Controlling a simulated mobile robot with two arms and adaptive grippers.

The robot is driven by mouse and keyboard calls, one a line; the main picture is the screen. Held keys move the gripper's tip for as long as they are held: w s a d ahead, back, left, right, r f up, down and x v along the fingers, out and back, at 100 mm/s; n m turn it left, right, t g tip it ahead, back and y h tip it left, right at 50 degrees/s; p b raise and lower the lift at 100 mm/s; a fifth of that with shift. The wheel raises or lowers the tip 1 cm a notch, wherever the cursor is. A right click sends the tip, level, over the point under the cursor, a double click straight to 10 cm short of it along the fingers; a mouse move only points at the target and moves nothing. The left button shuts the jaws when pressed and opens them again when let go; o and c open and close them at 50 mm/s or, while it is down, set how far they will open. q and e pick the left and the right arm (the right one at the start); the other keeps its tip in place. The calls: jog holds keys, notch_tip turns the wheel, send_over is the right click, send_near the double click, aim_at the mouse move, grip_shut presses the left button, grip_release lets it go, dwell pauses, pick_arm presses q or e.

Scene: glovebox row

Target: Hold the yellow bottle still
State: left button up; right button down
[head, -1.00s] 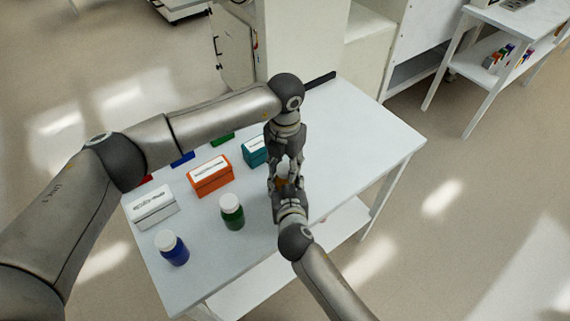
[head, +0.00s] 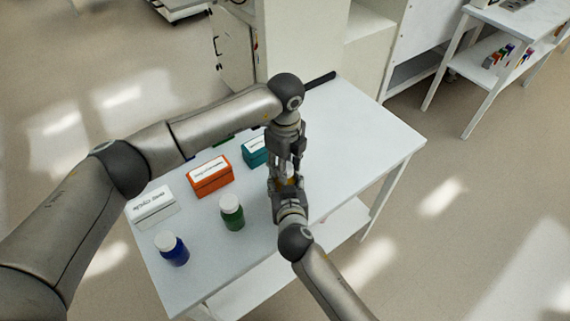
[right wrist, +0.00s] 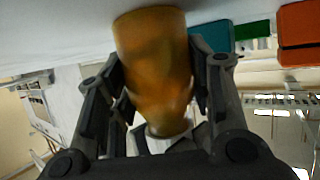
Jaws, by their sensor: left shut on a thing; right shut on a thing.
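The yellow bottle (head: 288,183) stands on the white table, mostly hidden between my grippers in the head view. In the right wrist view the amber bottle (right wrist: 155,62) fills the middle, with its narrower top toward the bottom of the picture. My right gripper (head: 286,190) is shut around the bottle's sides, one finger on each side in the right wrist view (right wrist: 158,80). My left gripper (head: 286,157) points down just above the bottle. It is shut on what seems to be the bottle's cap, which its fingers hide.
A green bottle (head: 231,214) and a blue bottle (head: 173,251) stand left of my right gripper. White (head: 153,208), orange (head: 211,179) and teal (head: 254,153) boxes stand behind them. The table's right side (head: 365,140) is clear. A white cabinet (head: 305,45) stands behind.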

pick_arm(q)
jog(key=shift+r, duration=0.25)
dwell(0.4)
jog(key=shift+r, duration=0.9)
jog(key=shift+r, duration=2)
pick_arm(e)
jog(key=c, duration=0.6)
grip_release()
